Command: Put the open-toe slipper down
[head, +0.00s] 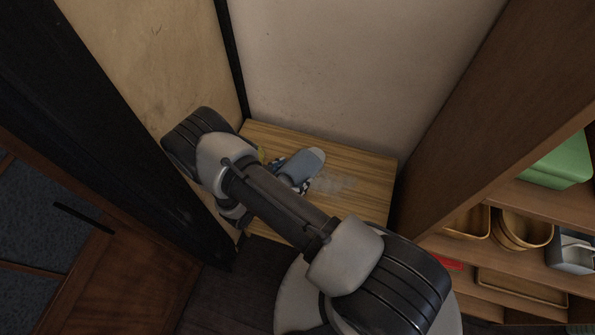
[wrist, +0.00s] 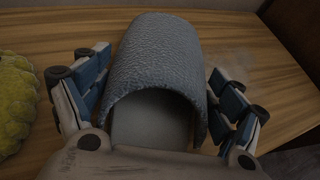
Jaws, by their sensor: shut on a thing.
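The open-toe slipper (wrist: 165,55) is grey-blue and textured, and its arched opening faces the wrist camera. My gripper (wrist: 160,75) is shut on it, with one finger on each side. In the head view the slipper (head: 304,162) is over the wooden surface, partly hidden behind my arm. I cannot tell whether its underside touches the wood. My gripper is mostly hidden there by my arm.
A fuzzy yellow-green thing (wrist: 15,100) lies on the wooden surface (head: 362,180) left of the slipper. Walls close in the back and left. A wooden shelf unit with baskets (head: 522,230) and a green box (head: 556,160) stands at right. The surface right of the slipper looks clear.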

